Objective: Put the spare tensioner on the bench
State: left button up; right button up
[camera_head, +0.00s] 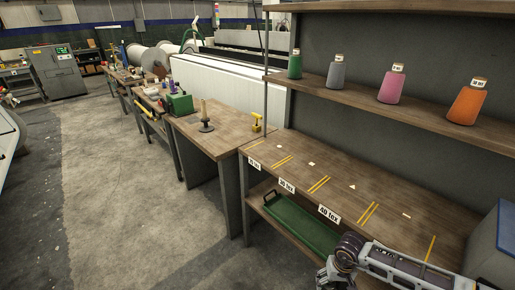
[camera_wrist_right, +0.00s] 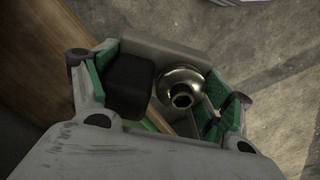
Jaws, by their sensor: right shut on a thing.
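My right gripper (camera_wrist_right: 168,95) is shut on a part with a shiny round metal piece (camera_wrist_right: 180,78) and a black block (camera_wrist_right: 130,85), which I take to be the spare tensioner. The green-padded fingers are on either side of it, and parts of it are hidden by the gripper. In the head view, my right arm reaches in at the lower right, and the held part cannot be made out there. A wooden bench (camera_head: 222,137) stands in the middle, left of the labelled shelf unit. My left gripper is not in view.
On the bench stand a dark-based spindle (camera_head: 205,124) and a yellow item (camera_head: 256,123). The labelled shelf (camera_head: 335,190) has yellow stripes; several cones sit above it, a green tray (camera_head: 300,225) below. A green box (camera_head: 179,104) stands farther back.

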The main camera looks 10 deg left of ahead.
aim_at(193, 120)
jog(key=i+j+u, duration=0.5)
jog(key=i+j, duration=2.35)
jog(key=j, duration=0.1)
